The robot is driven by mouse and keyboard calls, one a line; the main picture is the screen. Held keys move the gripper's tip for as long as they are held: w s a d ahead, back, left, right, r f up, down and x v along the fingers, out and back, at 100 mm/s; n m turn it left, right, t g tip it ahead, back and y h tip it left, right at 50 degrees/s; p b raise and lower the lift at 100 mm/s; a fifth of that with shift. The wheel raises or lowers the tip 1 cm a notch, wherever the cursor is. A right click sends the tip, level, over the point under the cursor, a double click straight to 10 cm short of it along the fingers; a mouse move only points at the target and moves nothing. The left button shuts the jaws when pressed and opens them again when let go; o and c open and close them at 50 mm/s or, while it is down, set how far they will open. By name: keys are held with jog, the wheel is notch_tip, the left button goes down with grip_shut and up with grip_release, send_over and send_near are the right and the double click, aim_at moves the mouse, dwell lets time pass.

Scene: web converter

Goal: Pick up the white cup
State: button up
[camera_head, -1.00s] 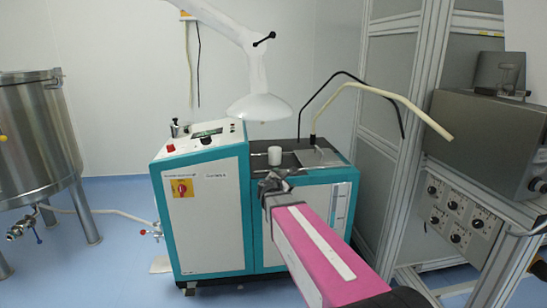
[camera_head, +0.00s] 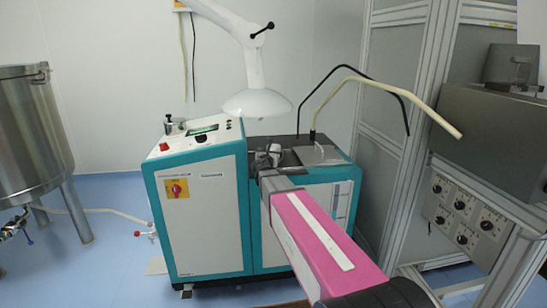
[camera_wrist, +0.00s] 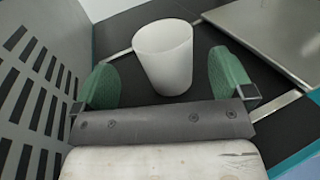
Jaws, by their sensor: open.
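The white cup (camera_wrist: 163,62) stands upright on the dark top of the teal machine. In the wrist view it sits between the two green fingertips of my gripper (camera_wrist: 170,80), with a gap on each side. My gripper is open and holds nothing. In the head view my gripper (camera_head: 268,158) is over the machine's dark top and hides most of the cup; only a small white part shows (camera_head: 274,149).
The teal and white machine (camera_head: 207,215) has a raised control section left of the cup, its slotted wall (camera_wrist: 35,85) close by. A metal plate (camera_wrist: 280,35) lies to the right. A white lamp-like hood (camera_head: 255,103) hangs above, and bent hoses (camera_head: 370,82) rise behind.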

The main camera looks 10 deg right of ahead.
jog(key=x, duration=0.5)
jog(key=shift+s+d+f, duration=0.1)
jog(key=shift+f, duration=0.05)
jog(key=shift+s, duration=0.1)
jog(key=c, duration=1)
